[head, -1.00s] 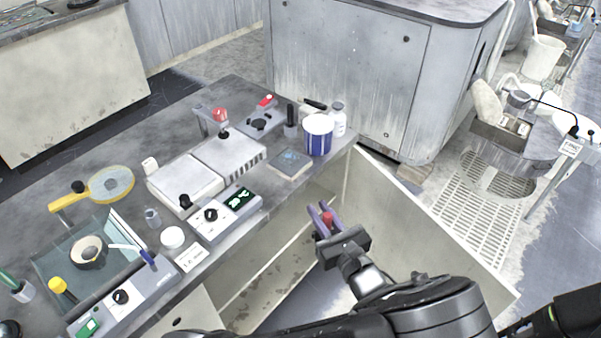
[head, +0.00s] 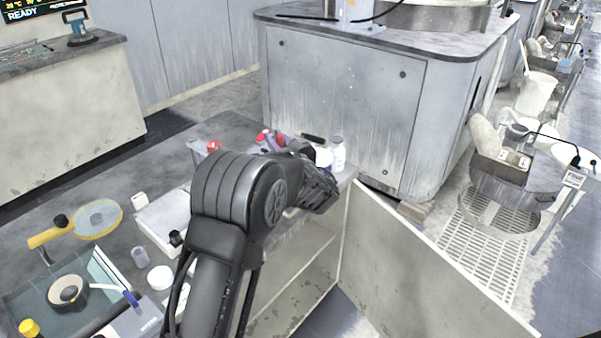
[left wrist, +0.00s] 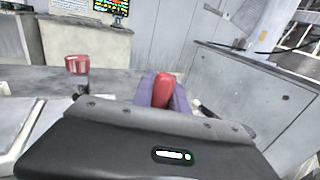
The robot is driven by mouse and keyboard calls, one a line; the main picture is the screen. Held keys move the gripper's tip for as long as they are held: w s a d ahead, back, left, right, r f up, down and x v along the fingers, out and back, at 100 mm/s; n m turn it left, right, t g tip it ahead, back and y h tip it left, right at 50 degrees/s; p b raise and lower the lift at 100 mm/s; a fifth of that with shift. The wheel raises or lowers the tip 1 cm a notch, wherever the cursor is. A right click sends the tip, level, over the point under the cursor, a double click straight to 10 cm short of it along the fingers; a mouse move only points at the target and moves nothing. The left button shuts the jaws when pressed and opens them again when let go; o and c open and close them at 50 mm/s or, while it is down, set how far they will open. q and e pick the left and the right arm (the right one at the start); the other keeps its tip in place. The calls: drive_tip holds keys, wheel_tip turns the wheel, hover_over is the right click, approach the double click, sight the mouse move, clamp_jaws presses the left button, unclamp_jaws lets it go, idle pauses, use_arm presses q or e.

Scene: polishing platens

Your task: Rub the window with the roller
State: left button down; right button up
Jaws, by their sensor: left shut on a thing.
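My left gripper (head: 277,141) reaches over the far end of the bench in the head view. Its purple fingers are shut on a red piece, probably the roller's handle (left wrist: 163,90), which shows between them in the left wrist view. The rest of the held thing is hidden by my gripper and arm. I cannot tell which surface is the window; a bluish glass plate (head: 28,298) lies at the near left of the bench. The right gripper is not in view.
Near my left gripper stand a white bottle (head: 338,153) and a red-topped piece (head: 213,146). A yellow-rimmed round lens (head: 97,218) lies at the left. My arm hides the bench middle. An open cabinet door (head: 420,262) sticks out at the right.

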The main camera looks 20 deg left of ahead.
use_arm(q)
drive_tip(key=shift+a+r, duration=0.45)
drive_tip(key=shift+a, duration=0.2)
